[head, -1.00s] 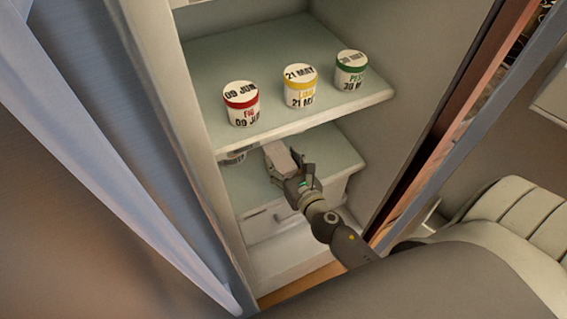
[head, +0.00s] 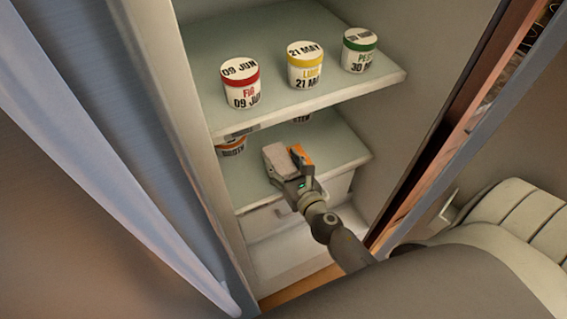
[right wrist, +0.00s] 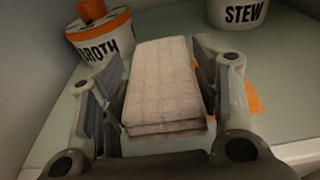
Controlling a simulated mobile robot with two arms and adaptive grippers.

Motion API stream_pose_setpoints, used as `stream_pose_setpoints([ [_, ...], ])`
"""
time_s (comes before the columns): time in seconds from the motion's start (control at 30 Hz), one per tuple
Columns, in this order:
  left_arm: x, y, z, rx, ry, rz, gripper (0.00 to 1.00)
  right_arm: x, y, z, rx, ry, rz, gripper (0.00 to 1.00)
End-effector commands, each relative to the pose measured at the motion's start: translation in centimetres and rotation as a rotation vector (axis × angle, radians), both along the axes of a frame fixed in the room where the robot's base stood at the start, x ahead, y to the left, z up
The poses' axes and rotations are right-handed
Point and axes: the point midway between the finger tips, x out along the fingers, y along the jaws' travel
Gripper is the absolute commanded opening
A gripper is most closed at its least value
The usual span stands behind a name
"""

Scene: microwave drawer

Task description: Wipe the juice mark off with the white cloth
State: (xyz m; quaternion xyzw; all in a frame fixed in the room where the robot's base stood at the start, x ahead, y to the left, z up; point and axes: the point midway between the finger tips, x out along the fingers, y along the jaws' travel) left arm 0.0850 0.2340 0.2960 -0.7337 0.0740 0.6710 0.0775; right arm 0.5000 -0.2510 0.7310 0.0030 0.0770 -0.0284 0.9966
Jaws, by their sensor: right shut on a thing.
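The white cloth (head: 277,158) is a folded, quilted pad. My right gripper (head: 290,176) is shut on it over the lower fridge shelf (head: 338,146). In the right wrist view the cloth (right wrist: 162,85) sits between both fingers. The juice mark (head: 301,154) is an orange patch on that shelf, just right of the cloth. In the right wrist view the mark (right wrist: 246,98) shows beside and behind the right finger, which hides part of it. I cannot tell whether the cloth touches the shelf. My left gripper is not in view.
A BROTH jar (right wrist: 100,38) with an orange lid stands left of the cloth, and a STEW jar (right wrist: 238,12) behind right. The upper shelf (head: 330,88) above holds the red-banded (head: 241,85), yellow-banded (head: 305,66) and green-banded (head: 359,52) jars. The shelf's right part is clear.

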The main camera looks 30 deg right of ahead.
Motion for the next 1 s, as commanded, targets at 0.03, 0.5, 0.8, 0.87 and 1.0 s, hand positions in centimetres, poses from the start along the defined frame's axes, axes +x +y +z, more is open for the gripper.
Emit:
stream_pose_setpoints([
  [0.03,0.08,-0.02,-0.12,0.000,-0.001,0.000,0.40,0.00,-0.01,-0.11,0.000,0.000,0.000,0.40],
  [0.5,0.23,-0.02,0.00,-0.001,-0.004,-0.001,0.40,0.01,-0.02,-0.02,0.000,0.000,0.000,0.40],
  [0.8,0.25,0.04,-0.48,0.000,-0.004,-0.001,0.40,0.00,-0.02,-0.50,0.000,0.000,0.000,0.40],
  [0.87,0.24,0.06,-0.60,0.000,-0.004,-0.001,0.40,0.00,-0.02,-0.63,0.000,0.000,0.000,0.40],
  [1.0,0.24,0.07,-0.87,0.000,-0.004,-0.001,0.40,0.01,-0.02,-0.90,0.000,0.000,0.000,0.40],
])
